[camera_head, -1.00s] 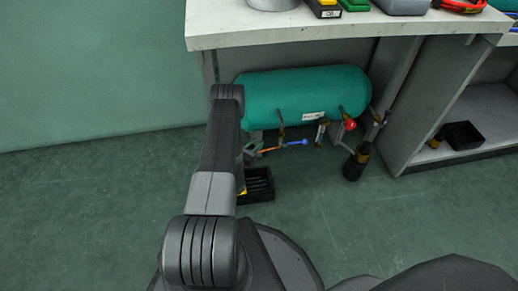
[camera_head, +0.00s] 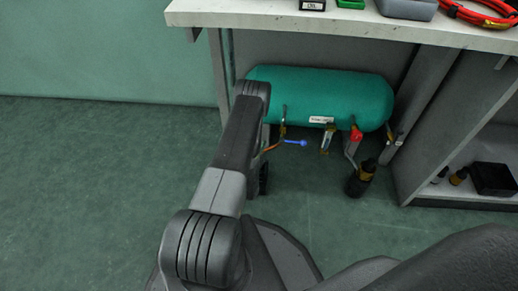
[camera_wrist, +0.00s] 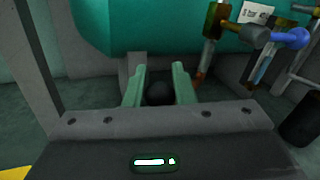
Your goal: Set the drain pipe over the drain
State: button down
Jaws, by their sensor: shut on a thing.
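The drain pipe, a thin orange pipe (camera_head: 268,150), runs from under the left part of the green tank (camera_head: 320,97) down-left behind my arm. Part of it also shows in the wrist view (camera_wrist: 199,79), beside my right finger. My gripper (camera_wrist: 158,90) is below the tank, its two pale green fingers closed around a dark round piece that appears to be the drain pipe's end. A blue lever (camera_head: 303,142) sticks out right of the pipe, also in the wrist view (camera_wrist: 290,38). I cannot make out the drain; my arm and gripper hide the floor there.
A bench with a pale top (camera_head: 340,22) stands over the tank. A red-handled valve (camera_head: 356,133) and a black canister (camera_head: 360,180) are to the right. An open shelf with a black box (camera_head: 494,178) stands further right. The floor at left is clear.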

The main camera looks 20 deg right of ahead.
dwell(0.4)
jog(key=c, duration=1.2)
grip_release()
